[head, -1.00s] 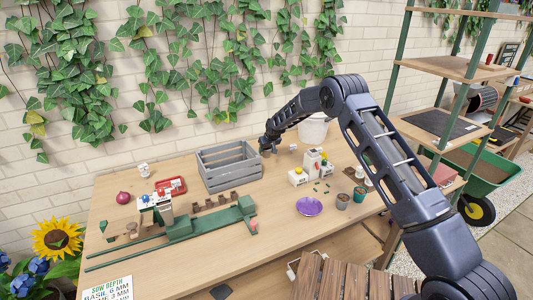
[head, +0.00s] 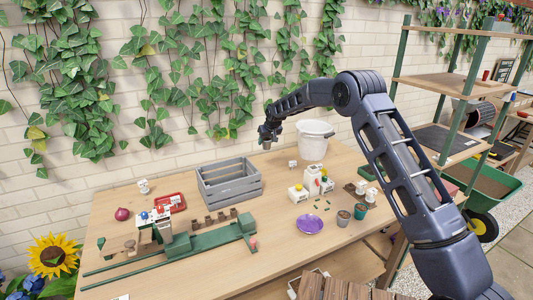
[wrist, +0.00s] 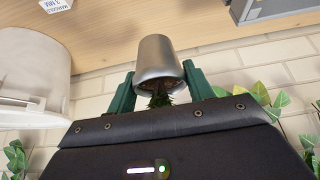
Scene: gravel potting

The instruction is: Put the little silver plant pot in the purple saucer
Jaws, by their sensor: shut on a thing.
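The little silver plant pot (wrist: 158,60) shows in the wrist view between the two green fingers of my gripper (wrist: 160,78). My gripper is shut on it, and a small green plant shows at its mouth. In the head view my gripper (head: 268,136) is up behind the grey crate, in front of the brick wall. The pot is only a small grey patch (head: 266,146) there. The purple saucer (head: 310,224) lies on the table towards the front right, well apart from my gripper. It looks empty.
A white bucket (head: 313,143) is at the back right. A green rail device (head: 183,244) lies at front left.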

